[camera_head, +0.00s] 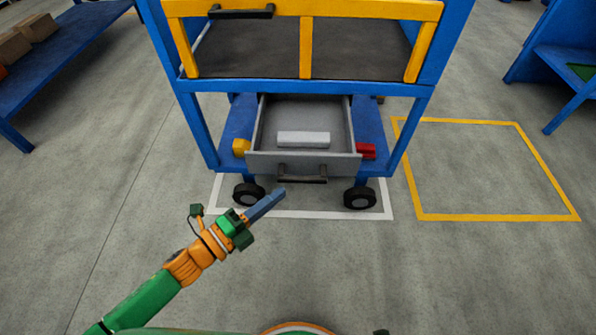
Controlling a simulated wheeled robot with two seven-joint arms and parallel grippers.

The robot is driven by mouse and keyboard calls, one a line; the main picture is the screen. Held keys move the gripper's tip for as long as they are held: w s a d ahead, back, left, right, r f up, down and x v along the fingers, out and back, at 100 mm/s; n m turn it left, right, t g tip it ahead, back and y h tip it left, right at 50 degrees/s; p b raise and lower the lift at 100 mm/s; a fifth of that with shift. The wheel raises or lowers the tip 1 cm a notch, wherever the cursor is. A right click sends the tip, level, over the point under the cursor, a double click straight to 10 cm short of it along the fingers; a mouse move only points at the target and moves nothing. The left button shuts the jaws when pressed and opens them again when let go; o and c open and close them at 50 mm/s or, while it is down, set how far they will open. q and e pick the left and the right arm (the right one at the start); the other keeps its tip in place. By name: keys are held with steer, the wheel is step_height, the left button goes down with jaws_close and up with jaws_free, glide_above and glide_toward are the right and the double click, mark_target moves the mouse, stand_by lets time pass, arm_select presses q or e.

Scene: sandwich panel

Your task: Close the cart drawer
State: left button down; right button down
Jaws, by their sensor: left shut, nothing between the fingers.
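The blue cart (310,87) stands ahead of me on black wheels. Its grey drawer (305,165) is pulled out toward me, with a dark handle (302,180) on its front. A pale block (303,139) lies inside the drawer. My left gripper (280,193) is shut and empty, with its blue fingers pointing up and right. In the picture its tip is just below and left of the drawer handle. I cannot tell whether it touches the drawer front. My right gripper is not in view.
A yellow object (241,147) and a red object (366,151) sit on the cart's lower shelf beside the drawer. A blue bench with boxes (35,27) is at the left and a blue table (572,60) at the right. The floor in front is clear.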

mark_target(311, 156)
arm_select(q)
steer(key=w+d, duration=0.1)
steer(key=w, duration=0.1)
steer(key=w+d+b, duration=0.1)
steer(key=w+d, duration=0.1)
steer(key=w, duration=0.1)
steer(key=w+d+b, duration=0.1)
steer(key=w, duration=0.2)
steer(key=shift+d+f, duration=0.1)
steer(key=shift+d, duration=0.3)
steer(key=shift+w, duration=0.45)
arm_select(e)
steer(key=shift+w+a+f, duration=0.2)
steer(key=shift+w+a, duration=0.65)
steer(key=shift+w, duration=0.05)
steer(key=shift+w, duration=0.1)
